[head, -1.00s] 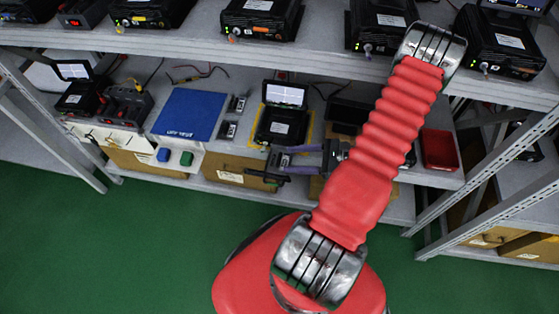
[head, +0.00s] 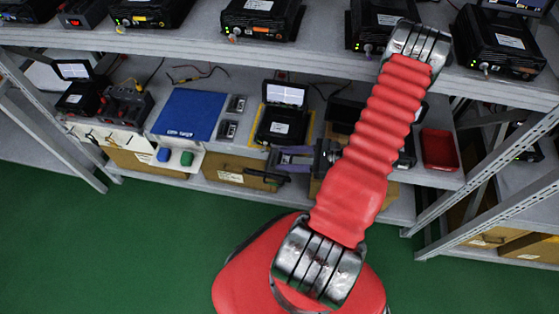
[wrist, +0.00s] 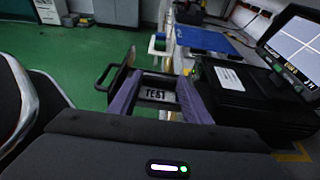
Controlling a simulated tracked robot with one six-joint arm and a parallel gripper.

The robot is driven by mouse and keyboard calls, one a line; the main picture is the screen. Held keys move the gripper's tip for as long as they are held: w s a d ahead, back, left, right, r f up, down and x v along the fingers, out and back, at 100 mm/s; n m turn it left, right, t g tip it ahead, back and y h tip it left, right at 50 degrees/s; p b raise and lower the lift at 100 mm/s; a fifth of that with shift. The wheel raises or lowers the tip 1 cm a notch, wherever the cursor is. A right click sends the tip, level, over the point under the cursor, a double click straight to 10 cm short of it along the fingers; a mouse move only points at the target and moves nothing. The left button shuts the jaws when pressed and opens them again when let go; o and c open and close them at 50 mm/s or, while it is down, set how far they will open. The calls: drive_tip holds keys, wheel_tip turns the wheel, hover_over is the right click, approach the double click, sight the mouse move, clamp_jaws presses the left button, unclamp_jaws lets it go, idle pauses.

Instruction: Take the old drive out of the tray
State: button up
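My gripper (head: 275,160) has two purple fingers and reaches left in front of the black recorder with a raised screen (head: 280,125). In the wrist view the fingers (wrist: 158,82) stand well apart. A dark frame-like piece (wrist: 155,104) lies between them, with a light patch reading "TEST" showing there. I cannot tell whether it is the tray, the drive or both, or whether the fingers press on it. A black loop handle (wrist: 103,80) shows just left of the fingers. Two small dark drive-like boxes with grey labels (head: 237,103) (head: 228,130) lie beside the recorder.
A blue mat (head: 187,115) lies on the lower shelf (head: 207,155), left of the small boxes. A red bin (head: 439,149) stands right. The upper shelf (head: 300,55) hangs above with several black units.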

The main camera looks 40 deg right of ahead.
sight(287, 162)
drive_tip(key=c, duration=0.5)
drive_tip(key=shift+r, duration=0.2)
drive_tip(key=shift+r, duration=4.8)
drive_tip(key=shift+r, duration=0.1)
drive_tip(key=shift+r, duration=1.65)
